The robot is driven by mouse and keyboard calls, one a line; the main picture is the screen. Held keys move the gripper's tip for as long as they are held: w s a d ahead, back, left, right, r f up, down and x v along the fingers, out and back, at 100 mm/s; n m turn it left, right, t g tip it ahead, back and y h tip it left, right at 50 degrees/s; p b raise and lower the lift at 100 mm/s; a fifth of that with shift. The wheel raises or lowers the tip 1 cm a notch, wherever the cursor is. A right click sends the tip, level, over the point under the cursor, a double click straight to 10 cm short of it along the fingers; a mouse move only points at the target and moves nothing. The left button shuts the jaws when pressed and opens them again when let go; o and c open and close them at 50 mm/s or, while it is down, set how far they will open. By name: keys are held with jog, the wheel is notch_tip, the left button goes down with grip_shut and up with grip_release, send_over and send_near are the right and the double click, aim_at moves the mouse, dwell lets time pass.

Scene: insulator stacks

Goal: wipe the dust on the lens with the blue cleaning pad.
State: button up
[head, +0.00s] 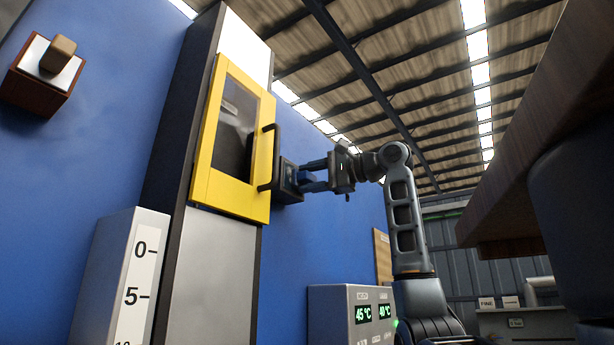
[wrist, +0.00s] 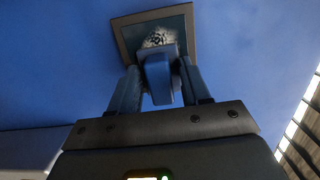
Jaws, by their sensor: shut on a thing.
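The lens is a dark square pane in a grey-brown frame (wrist: 124,37) on the blue wall, at the top of the wrist view. A speckled whitish patch of dust (wrist: 158,37) shows on the pane just above the pad. My gripper (wrist: 158,75) is shut on the blue cleaning pad (wrist: 158,82), with one finger on each side. The pad overlaps the lower part of the pane; I cannot tell whether it touches. In the head view, my gripper (head: 310,177) reaches left to the dark lens housing (head: 287,182); the pane faces mostly away there.
A tall cabinet with a yellow door (head: 228,190) and dark handle (head: 268,157) stands close left of the lens housing. A grey box with temperature displays (head: 343,312) is below. A wooden overhang (head: 520,150) is at right.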

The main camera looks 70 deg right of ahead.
aim_at(283, 174)
jog(key=shift+s+d, duration=0.2)
jog(key=shift+d, duration=0.75)
jog(key=shift+w+a+f+b, duration=0.15)
jog(key=shift+a+b, duration=0.3)
jog(key=shift+a, duration=0.45)
jog(key=shift+w+a+b, duration=0.25)
jog(key=shift+a, duration=0.55)
jog(key=shift+w+a+b, duration=0.25)
jog(key=shift+w+a, duration=0.05)
jog(key=shift+a, duration=0.55)
jog(key=shift+w+a+b, duration=0.25)
jog(key=shift+a, duration=0.55)
jog(key=shift+s, duration=0.1)
jog(key=shift+s+a+b, duration=0.25)
jog(key=shift+s, duration=0.7)
jog(key=shift+s+a+b, duration=0.2)
jog(key=shift+s, duration=0.75)
jog(key=shift+s+a+b, duration=0.25)
jog(key=shift+s, duration=0.7)
